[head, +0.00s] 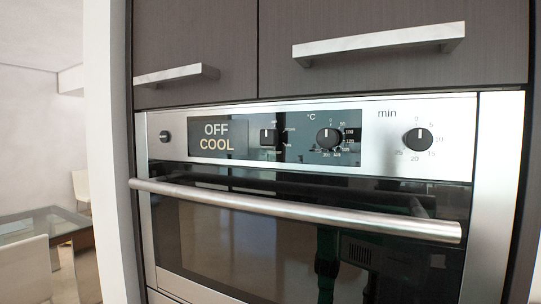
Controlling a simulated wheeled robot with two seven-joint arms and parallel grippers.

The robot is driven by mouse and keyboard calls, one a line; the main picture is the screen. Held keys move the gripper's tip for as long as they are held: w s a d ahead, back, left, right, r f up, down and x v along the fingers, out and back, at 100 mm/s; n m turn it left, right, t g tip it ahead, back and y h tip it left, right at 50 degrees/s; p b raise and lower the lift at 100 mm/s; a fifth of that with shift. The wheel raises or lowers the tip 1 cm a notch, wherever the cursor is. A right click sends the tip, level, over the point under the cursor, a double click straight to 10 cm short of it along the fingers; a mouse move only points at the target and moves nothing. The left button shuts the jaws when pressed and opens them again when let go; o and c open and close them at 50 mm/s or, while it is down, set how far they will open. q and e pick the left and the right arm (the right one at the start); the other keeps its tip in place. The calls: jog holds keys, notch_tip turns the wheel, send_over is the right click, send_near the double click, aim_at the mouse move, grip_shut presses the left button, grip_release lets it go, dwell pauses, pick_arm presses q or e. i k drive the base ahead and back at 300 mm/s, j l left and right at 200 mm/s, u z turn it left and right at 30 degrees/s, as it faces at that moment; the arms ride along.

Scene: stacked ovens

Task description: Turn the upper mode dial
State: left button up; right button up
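The control panel (375,112) of an oven fills the middle of the head view. The likely mode dial (268,137) is a small black knob just right of the display, with small markings on its right side too fine to read. The display (217,137) reads "OFF COOL". To its right is a round black temperature dial (329,138) under a "°C" label, its pointer near upright. Neither of my grippers is in view, and nothing touches the dials.
A long steel handle bar (290,208) juts out below the panel across the closed glass door. Drawer handles (380,42) project above. A timer dial (418,139) marked "min" sits at right, a small button (165,135) at left. A glass table (40,222) and chairs stand far left.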

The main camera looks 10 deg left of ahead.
aim_at(268, 138)
jog(key=k+j+z, duration=0.15)
jog(key=z, duration=0.25)
jog(key=k+z, duration=0.8)
jog(key=i, duration=0.1)
